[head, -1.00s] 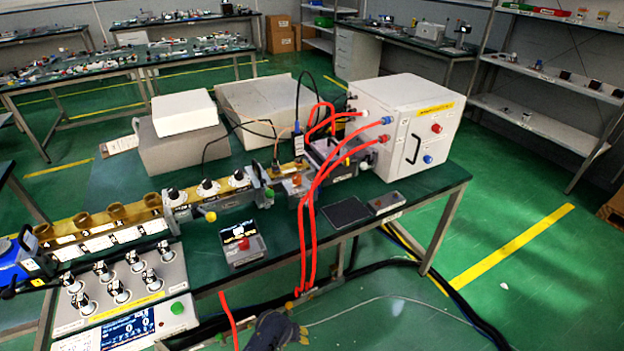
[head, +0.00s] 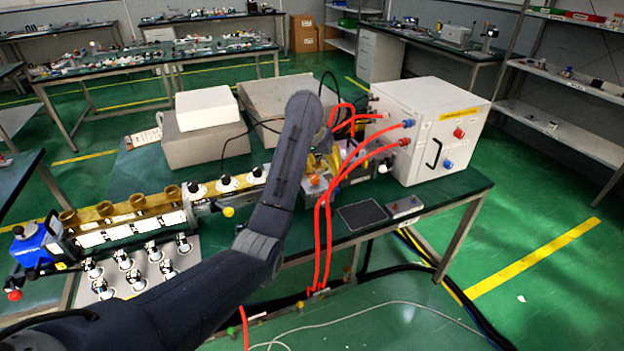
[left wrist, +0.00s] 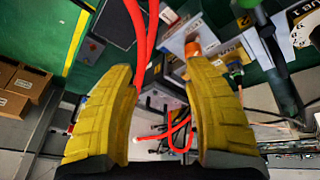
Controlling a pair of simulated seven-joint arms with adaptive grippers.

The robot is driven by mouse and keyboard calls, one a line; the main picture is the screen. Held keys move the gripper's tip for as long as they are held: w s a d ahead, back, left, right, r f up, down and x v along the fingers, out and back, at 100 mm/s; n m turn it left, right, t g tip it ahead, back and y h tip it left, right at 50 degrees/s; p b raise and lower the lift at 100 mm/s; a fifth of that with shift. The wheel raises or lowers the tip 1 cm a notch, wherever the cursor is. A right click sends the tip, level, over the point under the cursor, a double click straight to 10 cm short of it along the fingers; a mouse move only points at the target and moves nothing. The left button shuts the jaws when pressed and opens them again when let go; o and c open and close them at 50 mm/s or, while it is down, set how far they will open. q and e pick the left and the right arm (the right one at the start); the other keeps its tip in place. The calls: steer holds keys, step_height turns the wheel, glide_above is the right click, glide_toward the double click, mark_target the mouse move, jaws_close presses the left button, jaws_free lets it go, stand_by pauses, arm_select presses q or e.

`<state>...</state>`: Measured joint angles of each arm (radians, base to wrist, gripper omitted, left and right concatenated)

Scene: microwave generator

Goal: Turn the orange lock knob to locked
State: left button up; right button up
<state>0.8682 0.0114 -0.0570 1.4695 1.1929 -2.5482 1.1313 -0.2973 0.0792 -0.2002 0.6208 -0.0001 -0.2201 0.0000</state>
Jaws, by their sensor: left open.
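The orange lock knob (head: 315,180) sits on a grey unit on the green bench, in front of the white box with red hoses. It also shows in the left wrist view (left wrist: 193,49), near the tip of the right-hand finger. My left gripper (head: 322,164) is over this part of the bench, with its yellow fingers partly hidden behind my arm. In the left wrist view my left gripper (left wrist: 160,72) is open, with a wide gap and nothing held. The knob looks apart from the fingers, but the exact distance is unclear. My right gripper is not in view.
Red hoses (head: 372,151) run from the white box (head: 430,125) down past the bench edge, close to my gripper. A row of brass-coloured cups (head: 105,208) and black-and-white knobs stands at the left. A dark pad (head: 362,214) lies at the front right.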

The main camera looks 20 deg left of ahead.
arm_select(q)
steer(key=y, duration=0.1)
glide_toward(314, 177)
steer(key=shift+m, duration=0.4)
steer(key=x, duration=1.1)
stand_by(0.4)
jaws_close()
